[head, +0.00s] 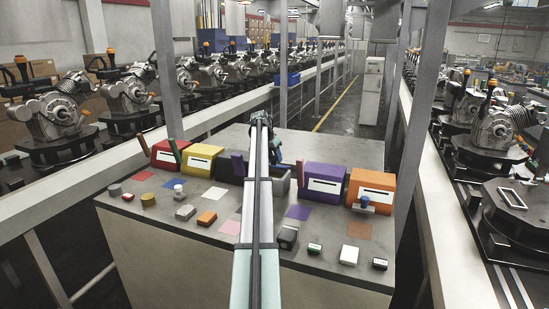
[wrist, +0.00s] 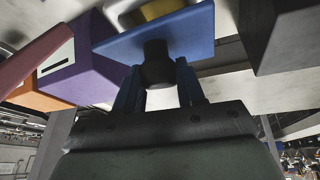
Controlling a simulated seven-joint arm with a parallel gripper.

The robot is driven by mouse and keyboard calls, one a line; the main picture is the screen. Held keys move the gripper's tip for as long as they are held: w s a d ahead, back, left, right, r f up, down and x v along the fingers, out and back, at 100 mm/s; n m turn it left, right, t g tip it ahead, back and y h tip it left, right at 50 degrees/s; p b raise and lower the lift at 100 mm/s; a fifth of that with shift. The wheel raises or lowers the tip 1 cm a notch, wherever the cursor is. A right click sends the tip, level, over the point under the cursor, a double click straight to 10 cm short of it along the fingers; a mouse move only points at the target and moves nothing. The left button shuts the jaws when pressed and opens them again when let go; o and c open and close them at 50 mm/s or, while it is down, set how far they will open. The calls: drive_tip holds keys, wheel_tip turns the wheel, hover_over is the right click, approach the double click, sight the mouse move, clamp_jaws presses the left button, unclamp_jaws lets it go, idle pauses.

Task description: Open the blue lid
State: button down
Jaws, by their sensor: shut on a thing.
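In the wrist view, the blue lid (wrist: 165,32) is a flat, tilted blue panel with a dark round knob (wrist: 157,66). My gripper (wrist: 158,80) has its two blue fingers on either side of the knob, shut on it. In the head view, my arm runs up the middle to my gripper (head: 276,150) at the row of boxes. A dark grey box (head: 281,187) shows partly beside the arm. A pale rim with yellow inside (wrist: 160,9) shows past the lid in the wrist view.
A red box (head: 166,156), yellow box (head: 203,161), purple box (head: 322,180) and orange box (head: 371,188) stand in the row, several with upright panels. Small loose objects and coloured squares lie on the grey table (head: 165,246) in front. Conveyors with engines run along both sides.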

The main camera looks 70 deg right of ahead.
drive_tip(key=shift+d+r, duration=0.1)
drive_tip(key=shift+d, duration=0.05)
drive_tip(key=shift+d+r+y, duration=0.4)
drive_tip(key=shift+d+y, duration=0.2)
drive_tip(key=shift+d+r+y, duration=0.35)
drive_tip(key=shift+d+y, duration=0.25)
drive_tip(key=shift+d+r+n+y, duration=0.2)
drive_tip(key=shift+d+y, duration=0.35)
drive_tip(key=shift+y, duration=0.25)
drive_tip(key=shift+d+r+n+y, duration=0.1)
drive_tip(key=shift+d+r+y, duration=0.1)
drive_tip(key=shift+d+y, duration=0.5)
drive_tip(key=shift+a, duration=0.15)
drive_tip(key=c, duration=0.7)
unclamp_jaws()
drive_tip(key=shift+a, duration=0.15)
